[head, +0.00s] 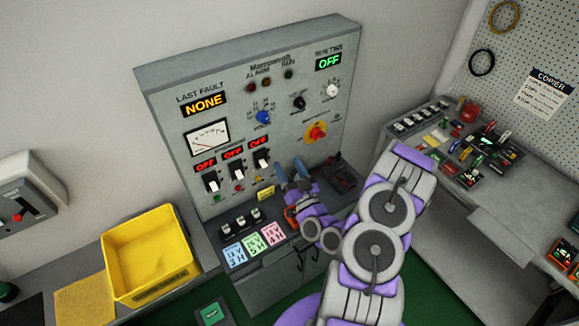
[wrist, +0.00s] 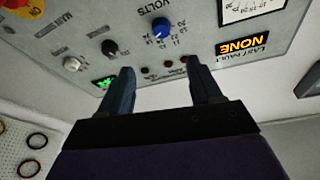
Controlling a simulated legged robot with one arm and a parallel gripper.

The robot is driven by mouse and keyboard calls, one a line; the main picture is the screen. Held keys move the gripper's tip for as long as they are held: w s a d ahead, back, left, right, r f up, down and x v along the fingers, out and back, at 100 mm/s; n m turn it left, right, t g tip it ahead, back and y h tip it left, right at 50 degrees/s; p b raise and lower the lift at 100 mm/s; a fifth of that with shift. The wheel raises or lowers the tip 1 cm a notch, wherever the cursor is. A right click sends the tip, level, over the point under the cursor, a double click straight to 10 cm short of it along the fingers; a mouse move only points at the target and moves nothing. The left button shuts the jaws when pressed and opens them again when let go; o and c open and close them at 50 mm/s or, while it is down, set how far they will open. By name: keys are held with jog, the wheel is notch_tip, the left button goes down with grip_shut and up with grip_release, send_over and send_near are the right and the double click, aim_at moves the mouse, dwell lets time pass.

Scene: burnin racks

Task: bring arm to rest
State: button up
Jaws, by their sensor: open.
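My gripper (head: 291,172) is open and empty, with its two dark blue fingers apart in front of the lower middle of the grey control panel (head: 165,88). My purple and grey arm reaches up from the bottom right and bends back toward the panel. In the wrist view my gripper (wrist: 160,85) shows two separate fingers, with nothing between them but the panel behind. That view is upside down, with the blue knob (wrist: 161,28) and the NONE display (wrist: 242,46) beyond the fingers.
A yellow bin (head: 150,255) stands on the left bench. The panel carries an orange-red rotary switch (head: 316,132) and several toggles (head: 236,173). Coloured cards (head: 254,242) lie on its ledge. The right bench (head: 455,200) holds several small parts below a pegboard (head: 540,55).

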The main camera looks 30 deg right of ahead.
dwell(0.3)
jog(key=w+a+f+n+g+y+b, duration=0.2)
jog(key=a+f+n+g+y+b, duration=0.3)
jog(key=a+f+n+g+b, duration=0.5)
jog(key=s+a+r+m+g+h+b, duration=0.1)
jog(key=s+a+r+m+g+b, duration=0.1)
jog(key=s, duration=1)
jog(key=s+a+r+m+g+h+b, duration=0.1)
jog(key=s+a+r+m+g+b, duration=0.1)
jog(key=s+g, duration=0.4)
jog(key=s+a+r+m+g+h+b, duration=0.1)
jog(key=s+a+g+b, duration=0.3)
jog(key=s, duration=1.3)
jog(key=shift+s+r+m+g+b, duration=0.4)
jog(key=shift+m+g+b, duration=0.25)
jog(key=shift+b, duration=0.2)
jog(key=shift+o, duration=0.5)
jog(key=shift+w+d, duration=0.1)
